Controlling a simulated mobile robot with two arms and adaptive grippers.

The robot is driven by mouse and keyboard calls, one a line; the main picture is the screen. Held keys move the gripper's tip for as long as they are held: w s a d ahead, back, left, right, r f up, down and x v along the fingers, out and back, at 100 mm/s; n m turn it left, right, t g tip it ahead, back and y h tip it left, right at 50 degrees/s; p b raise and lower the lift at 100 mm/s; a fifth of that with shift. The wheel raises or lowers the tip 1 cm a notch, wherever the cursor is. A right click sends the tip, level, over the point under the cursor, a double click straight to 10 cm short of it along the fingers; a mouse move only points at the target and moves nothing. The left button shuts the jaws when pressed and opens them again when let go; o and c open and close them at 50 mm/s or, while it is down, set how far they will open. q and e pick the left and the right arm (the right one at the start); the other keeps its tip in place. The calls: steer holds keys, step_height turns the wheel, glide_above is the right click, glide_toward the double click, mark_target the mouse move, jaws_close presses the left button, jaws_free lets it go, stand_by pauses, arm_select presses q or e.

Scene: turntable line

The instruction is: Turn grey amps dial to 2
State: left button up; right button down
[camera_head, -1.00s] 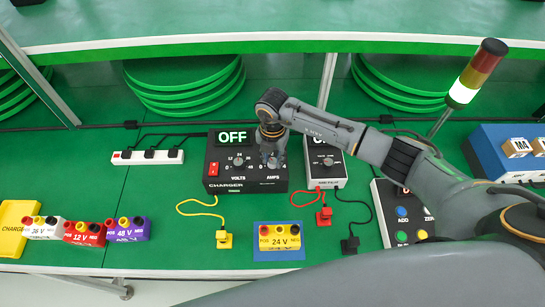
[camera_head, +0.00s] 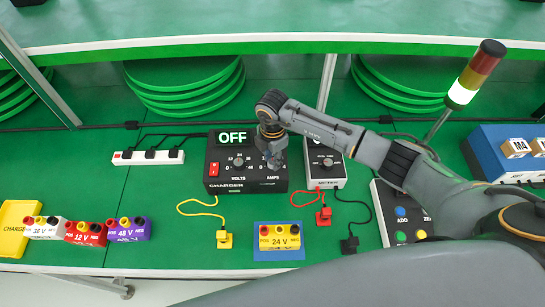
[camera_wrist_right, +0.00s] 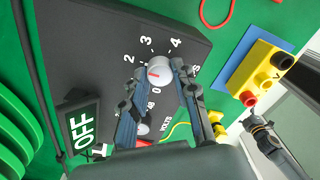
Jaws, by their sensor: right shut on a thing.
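The charger (camera_head: 222,183) is a black box with an OFF display, a volts dial (camera_head: 238,161) and an amps dial. I cannot tell exactly where the mark points.
A second black meter box (camera_head: 326,172) stands close right of the charger. A yellow 24 V block (camera_head: 280,238) sits in front on a blue pad. Yellow, red and black leads lie nearby. In the right wrist view a dark jointed part (camera_wrist_right: 268,140), perhaps my left gripper, shows at lower right.

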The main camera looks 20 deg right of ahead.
stand_by(0.3)
steer(key=c, duration=1)
jaws_free()
steer(key=shift+c, duration=0.2)
steer(key=shift+r, duration=0.15)
step_height(320, 180, up, 12)
steer(key=shift+f, duration=0.25)
